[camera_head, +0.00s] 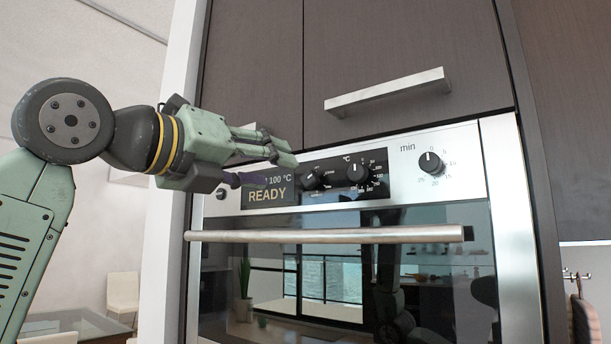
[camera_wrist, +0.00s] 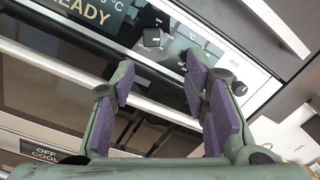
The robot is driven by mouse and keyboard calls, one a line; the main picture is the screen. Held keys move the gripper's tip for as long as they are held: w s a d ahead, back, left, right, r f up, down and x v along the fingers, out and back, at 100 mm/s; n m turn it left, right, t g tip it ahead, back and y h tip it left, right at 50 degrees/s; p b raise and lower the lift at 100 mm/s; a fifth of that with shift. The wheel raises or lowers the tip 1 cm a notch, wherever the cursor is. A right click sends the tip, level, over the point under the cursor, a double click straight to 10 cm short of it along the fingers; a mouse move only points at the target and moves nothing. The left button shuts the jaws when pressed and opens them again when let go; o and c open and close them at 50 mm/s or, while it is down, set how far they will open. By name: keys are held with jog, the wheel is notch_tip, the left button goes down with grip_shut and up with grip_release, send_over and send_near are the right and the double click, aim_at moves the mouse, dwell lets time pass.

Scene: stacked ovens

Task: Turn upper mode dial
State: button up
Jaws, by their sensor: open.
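The upper oven's control panel (camera_head: 408,190) has a black display reading "READY" (camera_head: 267,195) and "100 °C". Just right of it is a black dial (camera_head: 315,178), which looks like the mode dial. A second dial (camera_head: 357,173) marked °C sits beside it. My gripper (camera_head: 270,166) is open and empty, in front of the panel and over part of the display. In the wrist view, the likely mode dial (camera_wrist: 152,37) shows beyond the gap between my open fingers (camera_wrist: 160,74). I see no contact with it. My right finger covers part of the panel there.
A timer dial (camera_head: 430,163) marked "min" is at the panel's right. A long oven handle (camera_head: 330,235) runs below the panel, and a cabinet handle (camera_head: 388,92) is above. The wrist view shows a lower display reading "OFF COOL" (camera_wrist: 45,153).

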aim_at(308, 180)
jog(key=shift+n+y, duration=0.3)
jog(key=shift+y, duration=0.1)
jog(key=p+x, duration=0.1)
jog(key=x, duration=0.4)
jog(key=p+x, duration=0.2)
jog(key=x, duration=0.4)
jog(key=shift+w+a+p, duration=0.25)
jog(key=shift+w+p, duration=0.05)
grip_shut()
